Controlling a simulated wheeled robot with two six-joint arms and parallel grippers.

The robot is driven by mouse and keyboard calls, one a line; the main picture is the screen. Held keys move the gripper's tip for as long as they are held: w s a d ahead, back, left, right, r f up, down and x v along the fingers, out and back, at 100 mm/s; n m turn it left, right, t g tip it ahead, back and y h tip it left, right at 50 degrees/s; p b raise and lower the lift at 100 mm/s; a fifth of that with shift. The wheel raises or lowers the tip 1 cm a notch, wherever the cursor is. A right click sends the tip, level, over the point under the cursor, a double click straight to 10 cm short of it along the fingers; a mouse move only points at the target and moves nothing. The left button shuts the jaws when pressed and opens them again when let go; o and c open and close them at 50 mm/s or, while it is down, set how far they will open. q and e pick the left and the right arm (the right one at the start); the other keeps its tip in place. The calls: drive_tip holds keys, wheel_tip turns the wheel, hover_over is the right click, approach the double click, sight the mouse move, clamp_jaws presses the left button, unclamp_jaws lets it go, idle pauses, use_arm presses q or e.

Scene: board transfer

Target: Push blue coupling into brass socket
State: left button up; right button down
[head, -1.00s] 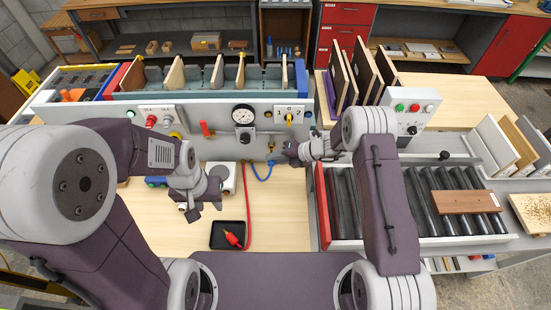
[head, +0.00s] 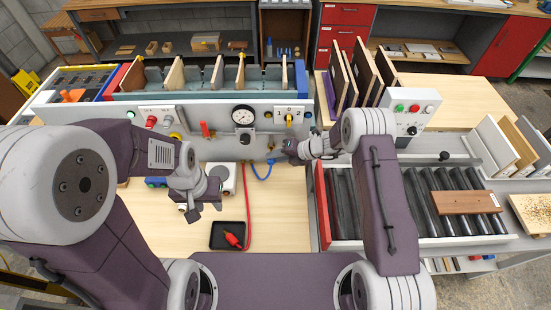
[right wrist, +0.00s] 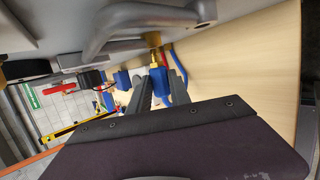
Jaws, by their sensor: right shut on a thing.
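The blue coupling (right wrist: 158,84) is between the fingers of my right gripper (right wrist: 160,88), which is shut on it. The brass socket (right wrist: 153,40) sticks out of the panel just beyond the coupling's front end in the right wrist view. The coupling is roughly in line with it, but I cannot tell how far in it sits. In the head view my right gripper (head: 284,152) is close to the front panel, by the end of the blue hose (head: 262,173). My left gripper (head: 204,210) is open and empty above the table.
The panel (head: 222,118) carries a gauge (head: 243,115), a red handle (head: 204,129) and a yellow valve (head: 289,119). A black tray (head: 221,243) with a red coupling (head: 233,240) stands on the table, and a red hose (head: 247,210) runs beside it. A roller conveyor (head: 345,205) lies right.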

drive_tip(key=shift+w, duration=1)
drive_tip(key=c, duration=1.1)
unclamp_jaws()
drive_tip(key=shift+w, duration=0.1)
drive_tip(key=shift+d+r, duration=0.1)
drive_tip(key=b+v, duration=0.2)
drive_tip(key=v, duration=0.6)
drive_tip(key=shift+d+r, duration=0.25)
drive_tip(key=shift+d, duration=0.05)
drive_tip(key=shift+s, duration=0.2)
